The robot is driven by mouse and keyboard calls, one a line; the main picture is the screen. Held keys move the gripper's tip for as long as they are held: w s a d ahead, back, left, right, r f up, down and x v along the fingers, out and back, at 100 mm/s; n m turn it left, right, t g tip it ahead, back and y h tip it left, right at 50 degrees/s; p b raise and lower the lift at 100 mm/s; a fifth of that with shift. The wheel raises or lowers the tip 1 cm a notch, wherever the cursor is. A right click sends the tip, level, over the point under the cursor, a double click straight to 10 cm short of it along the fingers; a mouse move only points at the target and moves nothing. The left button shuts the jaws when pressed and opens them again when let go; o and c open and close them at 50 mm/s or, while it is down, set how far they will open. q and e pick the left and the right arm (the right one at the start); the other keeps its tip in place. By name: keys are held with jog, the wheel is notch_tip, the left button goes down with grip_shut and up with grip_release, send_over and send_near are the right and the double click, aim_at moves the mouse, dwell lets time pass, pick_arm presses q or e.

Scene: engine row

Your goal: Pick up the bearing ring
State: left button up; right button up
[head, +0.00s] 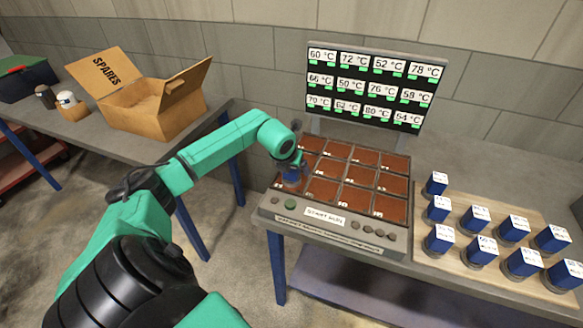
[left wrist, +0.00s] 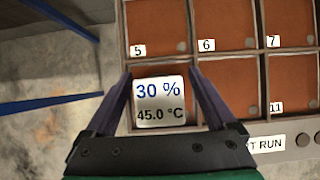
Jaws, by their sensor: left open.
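I see nothing that I can make out as a bearing ring in either view. My left gripper (head: 292,180) is open over the front-left compartment of the brown-celled panel (head: 285,209). In the left wrist view its two fingers (left wrist: 160,76) stand on either side of a white-topped block (left wrist: 158,103), whose label reads 30 % and 45.0 °C. I cannot tell whether the fingers touch it. In the head view the gripper mostly hides this block. The other cells in view look empty. My right gripper is out of view.
A display (head: 370,87) of temperatures stands behind the panel. Several blue, white-topped blocks (head: 474,218) stand on a wooden board (head: 520,205) at right. An open SPARES box (head: 130,105) and small containers (head: 71,107) sit on the left table (head: 150,150).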

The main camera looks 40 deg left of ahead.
pick_arm(q)
jog(key=shift+w+f, duration=0.1)
grip_shut()
jog(key=shift+a, duration=0.1)
